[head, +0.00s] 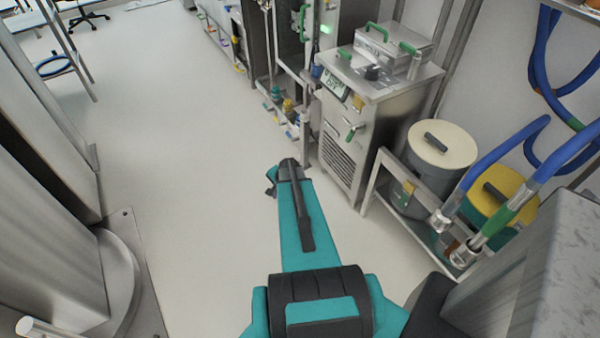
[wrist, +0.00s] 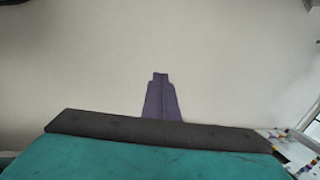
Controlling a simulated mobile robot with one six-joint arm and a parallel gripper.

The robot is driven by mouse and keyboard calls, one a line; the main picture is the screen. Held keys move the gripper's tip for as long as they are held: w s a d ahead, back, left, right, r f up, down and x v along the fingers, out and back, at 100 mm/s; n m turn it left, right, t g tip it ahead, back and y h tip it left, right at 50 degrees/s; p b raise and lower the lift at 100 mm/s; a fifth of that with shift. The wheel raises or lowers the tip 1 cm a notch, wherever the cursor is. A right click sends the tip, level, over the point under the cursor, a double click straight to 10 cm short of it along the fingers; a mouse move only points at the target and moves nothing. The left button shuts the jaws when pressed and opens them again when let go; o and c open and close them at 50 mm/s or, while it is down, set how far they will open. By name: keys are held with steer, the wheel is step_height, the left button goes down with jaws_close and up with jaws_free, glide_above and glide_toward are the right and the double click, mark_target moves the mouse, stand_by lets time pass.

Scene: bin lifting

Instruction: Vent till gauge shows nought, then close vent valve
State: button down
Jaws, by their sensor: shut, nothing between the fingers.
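My gripper (wrist: 160,90) shows in the wrist view as a narrow purple shape with its fingers together. It is empty, with pale floor or wall behind it. In the head view only a dark bit of the gripper (head: 271,180) shows beside the end of my teal arm, over open floor left of the steel cabinet (head: 340,165). The cabinet has a small display (head: 333,83), its characters too small to read surely, and a green-handled valve (head: 354,131) on its front. My gripper is apart from both. I cannot tell which valve is the vent valve, or make out a gauge.
Pipework with small coloured valves (head: 288,105) stands left of the cabinet. A cream-lidded drum (head: 440,146) and a yellow-lidded drum (head: 510,205) stand at the right near blue hoses (head: 490,155). A grey column (head: 50,240) is at left. The middle floor (head: 170,120) is clear.

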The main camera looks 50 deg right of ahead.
steer(key=s+a+f+n+g+y, duration=0.1)
steer(key=s+a+f+n+g, duration=0.15)
steer(key=a, duration=0.65)
steer(key=s+a+f+n+g+y, duration=0.1)
steer(key=a+n, duration=0.3)
steer(key=a, duration=0.4)
steer(key=s+a+f+n+g, duration=0.1)
steer(key=s+a+n, duration=0.15)
steer(key=a, duration=0.65)
steer(key=s+a+n+g+h, duration=0.1)
steer(key=s+a+n+g, duration=0.4)
steer(key=s+a+n, duration=0.6)
steer(key=s+a, duration=0.3)
steer(key=s, duration=0.1)
steer(key=shift+h, duration=0.3)
steer(key=shift+a+r+g, duration=0.1)
steer(key=shift+g, duration=0.15)
